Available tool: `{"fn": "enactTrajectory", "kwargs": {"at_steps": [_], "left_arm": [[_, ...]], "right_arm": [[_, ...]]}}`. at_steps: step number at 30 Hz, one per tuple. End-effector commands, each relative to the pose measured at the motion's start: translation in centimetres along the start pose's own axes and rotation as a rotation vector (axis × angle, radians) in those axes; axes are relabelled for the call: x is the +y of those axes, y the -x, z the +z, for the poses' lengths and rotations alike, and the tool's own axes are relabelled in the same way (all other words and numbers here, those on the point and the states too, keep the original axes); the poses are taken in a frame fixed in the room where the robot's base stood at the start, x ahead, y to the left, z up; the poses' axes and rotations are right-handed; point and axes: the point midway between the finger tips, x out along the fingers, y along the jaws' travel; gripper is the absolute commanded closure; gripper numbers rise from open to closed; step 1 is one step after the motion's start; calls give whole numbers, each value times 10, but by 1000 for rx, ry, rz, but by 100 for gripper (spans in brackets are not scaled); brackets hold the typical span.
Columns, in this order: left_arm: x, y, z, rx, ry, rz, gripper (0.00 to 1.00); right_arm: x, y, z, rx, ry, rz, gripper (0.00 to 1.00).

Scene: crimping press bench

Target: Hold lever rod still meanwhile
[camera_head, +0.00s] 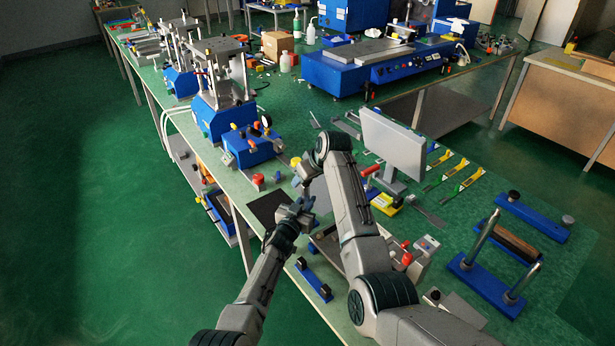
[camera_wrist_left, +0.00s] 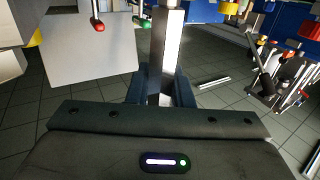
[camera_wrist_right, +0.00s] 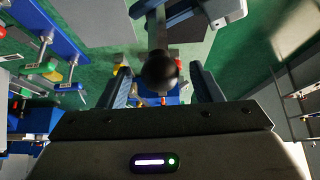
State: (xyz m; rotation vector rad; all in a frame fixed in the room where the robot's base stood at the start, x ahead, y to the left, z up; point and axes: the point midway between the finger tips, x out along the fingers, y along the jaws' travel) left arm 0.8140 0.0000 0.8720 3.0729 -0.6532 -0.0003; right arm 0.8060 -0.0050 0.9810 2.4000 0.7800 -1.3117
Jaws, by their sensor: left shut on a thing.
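In the left wrist view, the lever rod (camera_wrist_left: 167,45) is a pale, square-edged bar running upward from between the fingers of my left gripper (camera_wrist_left: 160,92). That gripper is shut on it. In the head view my left gripper (camera_head: 300,207) is at the near bench edge, where the rod is hard to make out. In the right wrist view, the rod (camera_wrist_right: 157,32) ends in a dark round knob (camera_wrist_right: 160,71). My right gripper (camera_wrist_right: 163,87) is open, its fingers apart on either side of the knob. In the head view it (camera_head: 304,180) is close to my left gripper, partly hidden.
A monitor (camera_head: 392,143) stands on the green bench right of my grippers. Blue presses (camera_head: 224,118) stand along the left edge. A blue fixture with two metal posts (camera_head: 483,285) is at the right. Yellow-handled tools (camera_head: 470,178) lie behind it. The floor at left is clear.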

Motion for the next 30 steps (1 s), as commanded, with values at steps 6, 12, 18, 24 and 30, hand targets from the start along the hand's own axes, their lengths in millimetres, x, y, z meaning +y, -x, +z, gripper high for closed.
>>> {"fn": "enactTrajectory", "kwargs": {"at_steps": [6,12,18,24,30], "left_arm": [[0,0,0,0,0,0,100],[0,0,0,0,0,0,100],[0,0,0,0,0,0,100],[0,0,0,0,0,0,100],[0,0,0,0,0,0,100]], "right_arm": [[0,0,0,0,0,0,85],[0,0,0,1,0,0,52],[0,0,0,0,0,0,40],[0,3,0,1,0,1,40],[0,26,-1,4,0,1,40]]}}
